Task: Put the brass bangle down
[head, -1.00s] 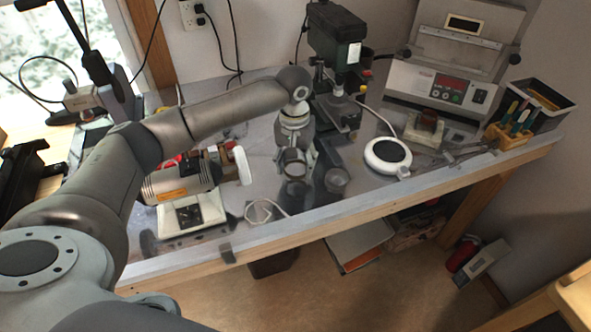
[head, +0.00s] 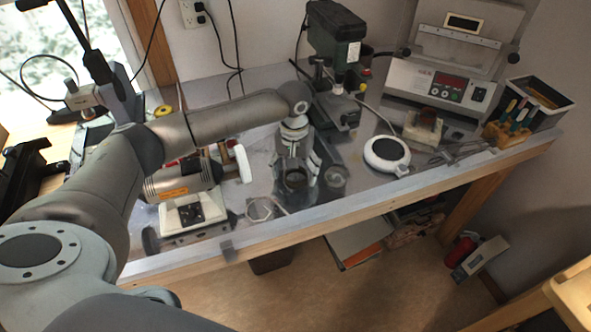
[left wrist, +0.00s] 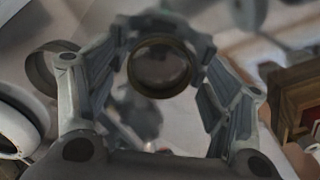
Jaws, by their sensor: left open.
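The brass bangle (left wrist: 160,95) is a round, brownish-gold ring in the left wrist view, between the tips of my left gripper (left wrist: 160,52). In the head view the bangle (head: 295,187) shows as a dark ring low between the fingers, at the bench top. My left gripper (head: 296,180) points down over the middle of the bench, its fingers spread on both sides of the ring. I cannot tell whether a finger still touches it. My right gripper is not in view.
A grey round ring or cup (head: 334,180) stands just right of the gripper. A bench grinder with a white wheel (head: 243,163) is on the left. A white round device (head: 387,153) lies to the right, a drill press (head: 337,40) behind. The bench's front edge (head: 300,232) is near.

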